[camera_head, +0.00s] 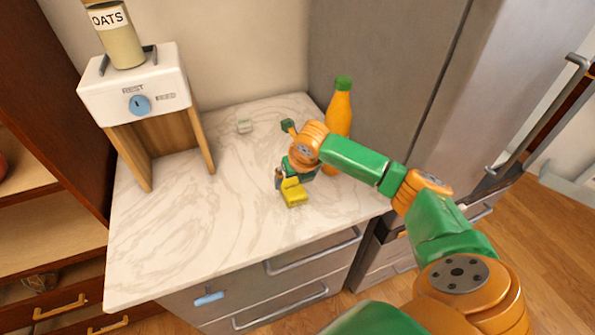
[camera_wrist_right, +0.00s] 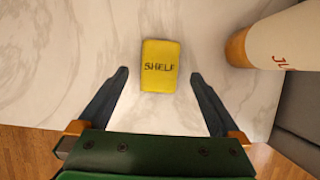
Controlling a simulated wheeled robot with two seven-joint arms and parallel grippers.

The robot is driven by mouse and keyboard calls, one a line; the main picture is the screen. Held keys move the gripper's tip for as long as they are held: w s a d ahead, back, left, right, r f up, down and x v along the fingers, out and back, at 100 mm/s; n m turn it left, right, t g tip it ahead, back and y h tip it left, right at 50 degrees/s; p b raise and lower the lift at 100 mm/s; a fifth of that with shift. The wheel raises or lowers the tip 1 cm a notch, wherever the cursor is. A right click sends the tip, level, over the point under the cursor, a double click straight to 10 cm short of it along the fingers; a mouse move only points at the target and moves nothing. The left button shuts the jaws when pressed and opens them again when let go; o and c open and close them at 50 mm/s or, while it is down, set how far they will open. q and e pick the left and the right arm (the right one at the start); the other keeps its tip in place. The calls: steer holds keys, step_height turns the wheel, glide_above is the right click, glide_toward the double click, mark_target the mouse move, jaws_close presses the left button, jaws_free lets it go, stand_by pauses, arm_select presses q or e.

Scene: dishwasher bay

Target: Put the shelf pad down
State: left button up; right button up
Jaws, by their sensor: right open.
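The yellow shelf pad (camera_head: 294,194) appears to lie on the marble counter near its front right part. In the right wrist view the pad (camera_wrist_right: 160,66) shows flat, with the word SHELF on it. My right gripper (camera_head: 287,179) is low over the counter, right by the pad. In the right wrist view its two dark fingers (camera_wrist_right: 158,76) are spread, one to each side of the pad's near end, with gaps between. The head view does not clearly show the fingertips' height over the counter. My left gripper is not in view.
An orange juice bottle (camera_head: 339,112) with a green cap stands close behind my right wrist. A white toaster-like box (camera_head: 140,85) on wooden legs bears an oats jar (camera_head: 119,40) at the left. The counter's left front (camera_head: 170,240) is clear.

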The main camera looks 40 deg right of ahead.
steer(key=v, duration=0.7)
steer(key=shift+s, duration=0.1)
